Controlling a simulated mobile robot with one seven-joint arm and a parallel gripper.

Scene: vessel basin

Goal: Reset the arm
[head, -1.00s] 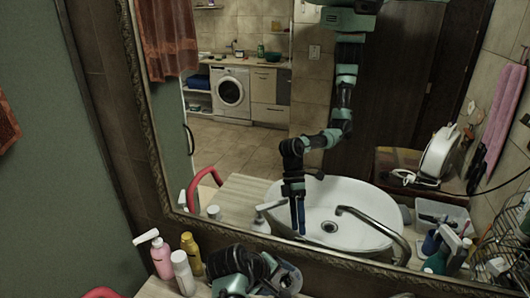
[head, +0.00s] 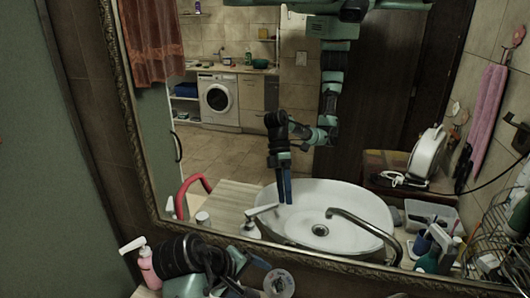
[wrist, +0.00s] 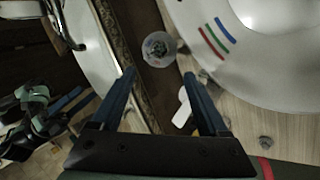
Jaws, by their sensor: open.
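My gripper (wrist: 159,78) is open in the wrist view, its two dark blue fingers apart with nothing held between them. Its fingertips are above the strip between the mirror frame and the wooden counter. In the head view my arm's dark wrist end crosses the bottom left, and the real fingers are hard to make out there. The mirror (head: 235,160) shows the arm's reflection, with the fingers pointing down beside the basin's reflection.
A white basin (wrist: 285,75) with coloured stripes lies at the right, on the wooden counter (wrist: 262,125). A pink pump bottle (head: 149,272) is partly hidden behind my arm. The mirror's ornate frame (head: 128,120) bounds the space.

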